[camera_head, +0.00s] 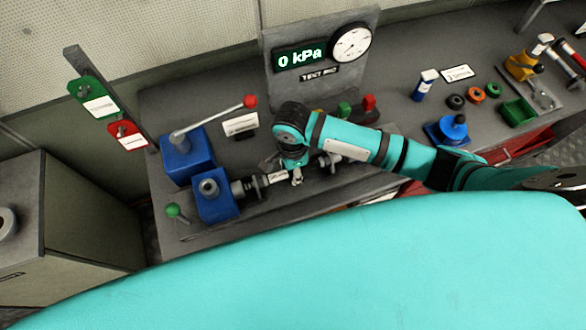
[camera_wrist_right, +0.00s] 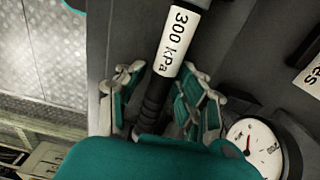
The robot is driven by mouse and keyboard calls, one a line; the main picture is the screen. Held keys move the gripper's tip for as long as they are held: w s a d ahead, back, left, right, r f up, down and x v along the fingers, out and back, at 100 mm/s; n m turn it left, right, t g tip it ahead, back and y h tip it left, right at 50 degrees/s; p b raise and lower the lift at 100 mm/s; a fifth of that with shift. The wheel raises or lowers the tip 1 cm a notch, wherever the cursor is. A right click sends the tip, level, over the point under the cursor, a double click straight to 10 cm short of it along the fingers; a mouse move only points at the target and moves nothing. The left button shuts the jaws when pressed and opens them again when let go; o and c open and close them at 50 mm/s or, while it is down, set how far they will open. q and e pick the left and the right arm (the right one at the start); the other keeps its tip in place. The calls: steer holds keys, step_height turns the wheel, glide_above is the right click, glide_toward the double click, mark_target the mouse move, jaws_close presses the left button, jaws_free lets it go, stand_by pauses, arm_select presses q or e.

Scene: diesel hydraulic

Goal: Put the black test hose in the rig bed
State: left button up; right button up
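The black test hose (camera_wrist_right: 150,108) runs through the right wrist view, with a white "300 kPa" label around it. In the head view its black part (camera_head: 246,187) and white label lie in line with the blue block fitting (camera_head: 216,197) of the rig. The rig bed (camera_head: 330,184) is the grey base under it, partly covered by my right arm. My right gripper (camera_head: 297,180) is over the hose. In the right wrist view its fingers (camera_wrist_right: 158,98) stand apart on either side of the hose, with small gaps. My left gripper is not in view.
The pressure display (camera_head: 300,57) reads 0 kPa, beside a round gauge (camera_head: 351,43). A blue block with a red-knobbed lever (camera_head: 187,153) stands left of my gripper. Blue, green and yellow items stand at the right of the bench. A grey cabinet (camera_head: 90,215) is at the left.

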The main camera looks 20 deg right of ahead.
step_height(320, 180, up, 13)
steer(key=b, duration=0.1)
steer(key=shift+w+r, duration=0.15)
stand_by(0.3)
